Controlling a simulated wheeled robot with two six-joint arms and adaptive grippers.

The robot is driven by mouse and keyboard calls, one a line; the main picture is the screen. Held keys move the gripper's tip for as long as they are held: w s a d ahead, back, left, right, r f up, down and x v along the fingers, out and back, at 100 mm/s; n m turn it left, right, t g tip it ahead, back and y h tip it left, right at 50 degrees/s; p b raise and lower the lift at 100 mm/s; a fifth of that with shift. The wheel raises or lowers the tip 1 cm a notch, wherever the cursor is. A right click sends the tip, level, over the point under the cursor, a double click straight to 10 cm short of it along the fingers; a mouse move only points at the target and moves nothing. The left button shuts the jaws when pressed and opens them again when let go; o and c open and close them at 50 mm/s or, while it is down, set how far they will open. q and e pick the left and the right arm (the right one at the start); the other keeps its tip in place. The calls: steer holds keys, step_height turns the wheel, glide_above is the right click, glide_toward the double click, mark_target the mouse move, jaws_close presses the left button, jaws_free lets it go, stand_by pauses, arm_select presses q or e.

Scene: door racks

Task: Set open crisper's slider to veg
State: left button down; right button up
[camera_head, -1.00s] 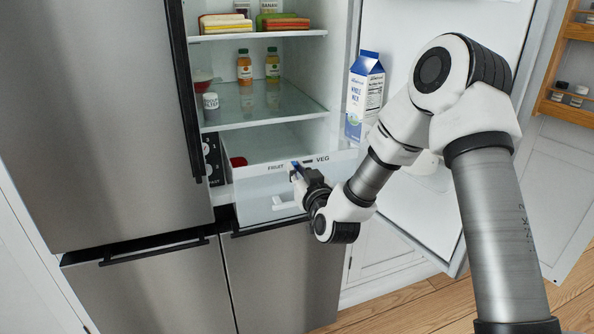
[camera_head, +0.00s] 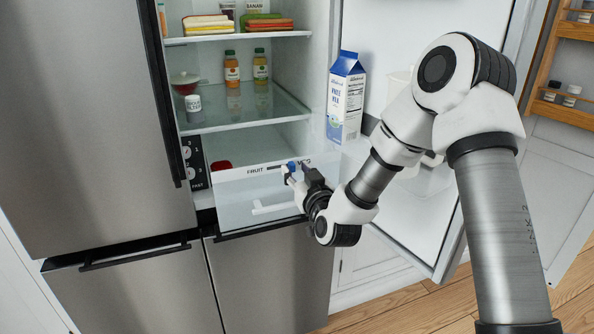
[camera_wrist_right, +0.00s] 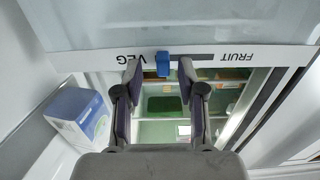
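The open crisper drawer (camera_head: 235,192) is a clear bin with a white front strip marked FRUIT at left and VEG at right in the head view. Its blue slider (camera_head: 291,166) sits at the VEG end, with the dark slot showing on the FRUIT side. The wrist view shows the strip upside down, with the blue slider (camera_wrist_right: 163,64) beside the VEG word. My right gripper (camera_head: 295,178) is at the drawer front. In the wrist view its fingers (camera_wrist_right: 159,75) are apart, with the slider between and just beyond the tips; contact is unclear. My left gripper is out of view.
The fridge shelf (camera_head: 240,110) above holds bottles and a jar. A milk carton (camera_head: 346,98) stands in the open door (camera_head: 430,40) to the right. A red item (camera_head: 221,165) lies in the drawer. A second, dark-panelled control (camera_head: 193,160) is left of the drawer.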

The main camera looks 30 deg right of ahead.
steer(key=v, duration=0.6)
steer(key=shift+s, duration=0.45)
steer(key=shift+d, duration=0.15)
steer(key=s+a+f+n+g+y+p, duration=0.1)
steer(key=s+a+f+g, duration=0.15)
steer(key=f, duration=0.55)
steer(key=s+a+f+n+g+y+p, duration=0.1)
steer(key=s+a+f+n+g, duration=0.15)
steer(key=f, duration=0.55)
steer(key=s+a+f+n+g+y, duration=0.1)
steer(key=s+a+f+g+y, duration=0.2)
steer(key=f, duration=0.6)
steer(key=s+a+f+g, duration=0.1)
steer(key=s+f+g, duration=0.2)
steer(key=s, duration=0.4)
steer(key=s+a+f+m+g, duration=0.1)
steer(key=s+a+f+g, duration=0.1)
steer(key=s, duration=0.5)
steer(key=s+a+f+m+g+p, duration=0.1)
steer(key=s+f+g, duration=0.3)
steer(key=s+f, duration=0.2)
steer(key=shift+s+a+f+g, duration=0.2)
steer(key=shift+s+a+g, duration=0.1)
steer(key=shift+s, duration=0.5)
steer(key=shift+r+h, duration=0.15)
steer(key=shift+h, duration=0.15)
